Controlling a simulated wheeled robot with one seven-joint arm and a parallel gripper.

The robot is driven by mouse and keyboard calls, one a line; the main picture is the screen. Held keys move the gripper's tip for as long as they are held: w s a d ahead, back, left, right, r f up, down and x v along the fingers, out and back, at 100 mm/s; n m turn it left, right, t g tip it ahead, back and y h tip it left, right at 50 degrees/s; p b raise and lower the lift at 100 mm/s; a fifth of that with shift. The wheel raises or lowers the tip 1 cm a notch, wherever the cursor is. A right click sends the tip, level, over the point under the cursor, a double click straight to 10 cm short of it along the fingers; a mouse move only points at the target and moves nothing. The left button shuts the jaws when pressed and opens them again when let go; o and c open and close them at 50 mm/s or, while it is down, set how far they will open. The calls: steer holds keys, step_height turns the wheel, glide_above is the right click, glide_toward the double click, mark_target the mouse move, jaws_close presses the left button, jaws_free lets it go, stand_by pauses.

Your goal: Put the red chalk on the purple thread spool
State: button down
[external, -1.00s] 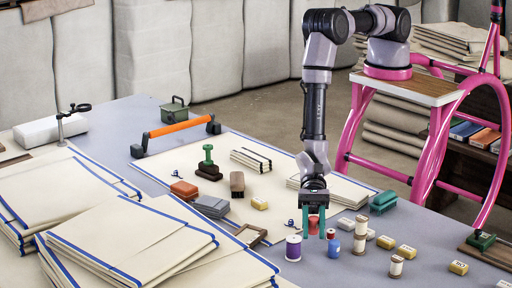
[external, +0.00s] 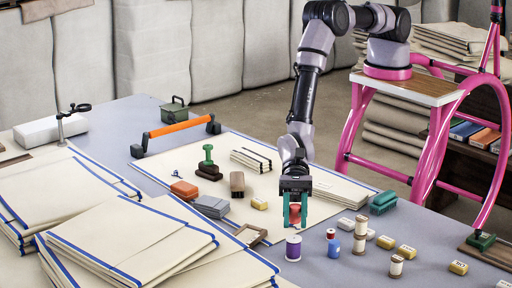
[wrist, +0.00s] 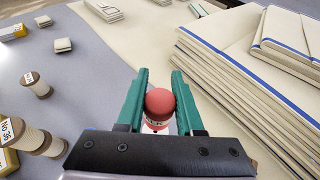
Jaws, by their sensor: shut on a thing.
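My gripper (external: 295,224) points down with its green fingers shut on the red chalk (external: 295,212). In the wrist view the chalk (wrist: 159,103) shows its rounded red top between the fingers (wrist: 158,105), with a pale part below it, partly hidden by the gripper's dark body. The purple thread spool (external: 293,249) stands upright on the grey table, with a pale top. In the external view it is right below the gripper, with the fingertips apart from it by a small gap. I cannot make out the purple spool in the wrist view.
Yellow blocks (external: 407,251) lie farther right.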

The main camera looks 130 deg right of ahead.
steer(key=shift+f, duration=2.2)
steer(key=shift+f, duration=0.2)
steer(key=c, duration=0.5)
jaws_free()
steer(key=shift+c, duration=0.2)
steer(key=shift+r, duration=0.1)
